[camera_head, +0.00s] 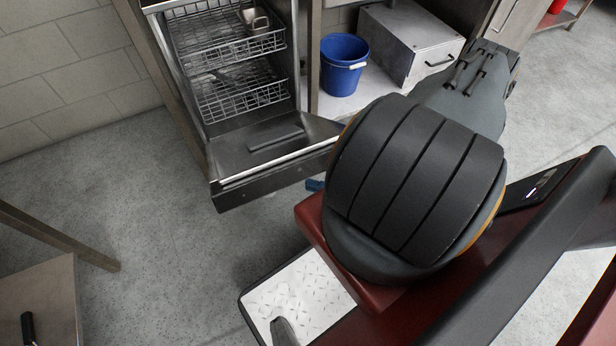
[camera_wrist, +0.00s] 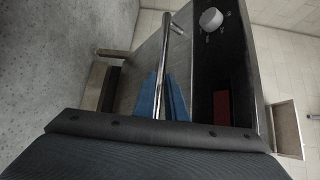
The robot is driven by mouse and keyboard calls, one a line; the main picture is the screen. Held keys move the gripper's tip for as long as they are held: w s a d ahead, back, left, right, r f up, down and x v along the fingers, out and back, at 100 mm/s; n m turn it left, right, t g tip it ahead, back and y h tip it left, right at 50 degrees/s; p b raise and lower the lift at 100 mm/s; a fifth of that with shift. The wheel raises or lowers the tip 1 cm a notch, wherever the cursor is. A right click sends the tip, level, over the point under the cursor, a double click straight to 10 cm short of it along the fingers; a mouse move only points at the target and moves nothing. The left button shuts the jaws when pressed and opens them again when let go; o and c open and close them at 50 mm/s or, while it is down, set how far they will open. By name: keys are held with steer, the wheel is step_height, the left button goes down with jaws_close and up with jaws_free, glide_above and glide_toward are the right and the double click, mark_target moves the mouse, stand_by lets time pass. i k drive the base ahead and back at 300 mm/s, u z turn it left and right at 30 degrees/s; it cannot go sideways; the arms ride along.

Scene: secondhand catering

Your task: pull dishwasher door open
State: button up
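The dishwasher (camera_head: 228,60) stands at the upper left of the head view. Its door (camera_head: 270,145) is swung down, roughly level, with the wire racks inside exposed. In the wrist view, the door's metal bar handle (camera_wrist: 166,50) runs between the two blue fingers of my gripper (camera_wrist: 162,95), which are close on both sides of it. In the head view, only a bit of blue finger (camera_head: 315,185) shows by the door's front edge. My arm hides the rest of the gripper and the door's right corner.
A blue bucket (camera_head: 343,64) and a grey metal box (camera_head: 410,45) stand right of the dishwasher. A table (camera_head: 45,295) is at the lower left. The floor (camera_head: 140,190) left of the door is clear.

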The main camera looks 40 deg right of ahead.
mark_target(248, 164)
steer(key=k, duration=1)
